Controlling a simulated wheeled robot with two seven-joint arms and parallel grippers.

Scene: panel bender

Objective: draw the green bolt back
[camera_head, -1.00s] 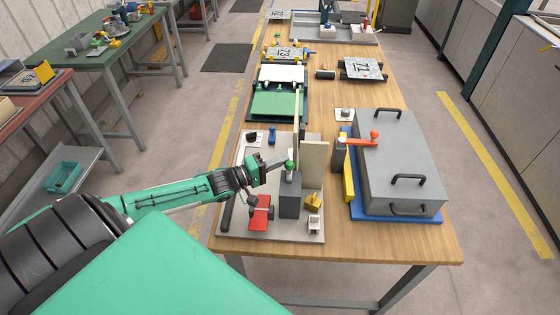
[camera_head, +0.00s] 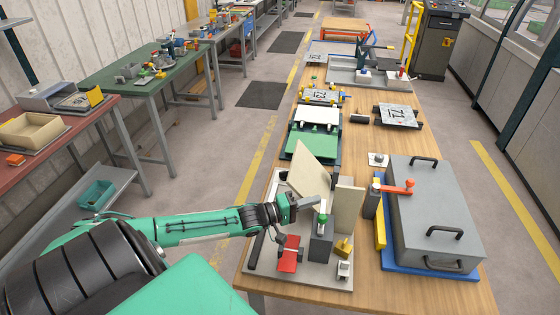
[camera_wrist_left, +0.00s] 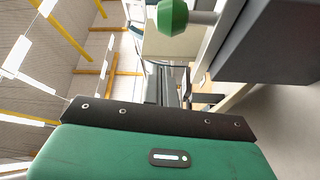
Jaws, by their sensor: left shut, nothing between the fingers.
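The green bolt's knob (camera_head: 322,218) sits on top of a dark grey block (camera_head: 321,240) on the light fixture plate. In the left wrist view the green knob (camera_wrist_left: 172,17) is at the top, with a pale rod running right from it. My right gripper is not in view.
A red part (camera_head: 289,260) and a yellow part (camera_head: 343,247) sit near the block. A grey lidded box (camera_head: 436,210) with an orange-red lever (camera_head: 397,187) stands to the right. Green and white trays (camera_head: 311,146) lie farther back.

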